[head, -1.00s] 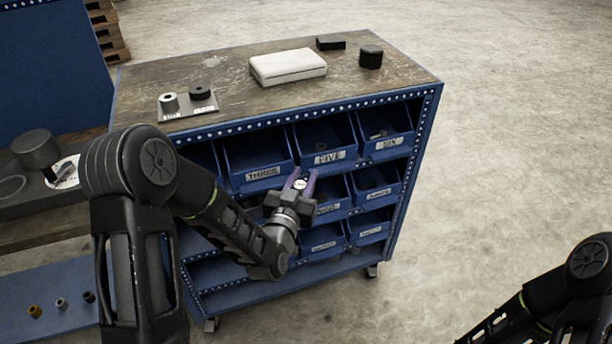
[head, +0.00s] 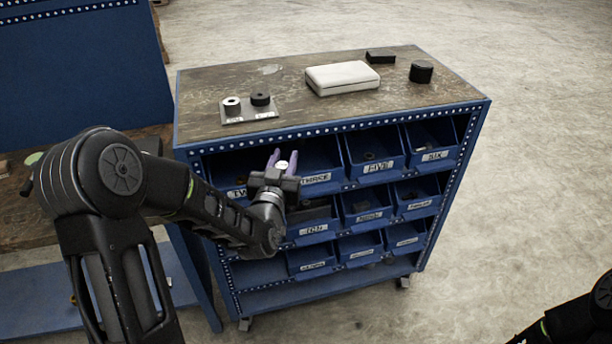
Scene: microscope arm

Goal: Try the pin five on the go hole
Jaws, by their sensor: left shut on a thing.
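My left gripper (head: 283,164) is in front of the bin labelled THREE (head: 318,178), below the cart's top edge. Its purple fingers point up and are shut on a small pale pin (head: 283,165), mostly hidden by the fingers and hand. A grey plate (head: 250,115) on the cart top bears two ring-like gauges side by side: a pale-topped one (head: 232,106) on the left and a black one (head: 260,98) on the right. The plate's labels are too small to read. The FIVE bin (head: 378,168) holds a small dark thing. My right gripper is out of view.
A white case (head: 342,78), a black block (head: 381,56) and a black cylinder (head: 421,72) stand on the cart top (head: 300,112). Rows of labelled blue bins fill the cart front. A wooden bench (head: 35,215) is at left. The floor at right is clear.

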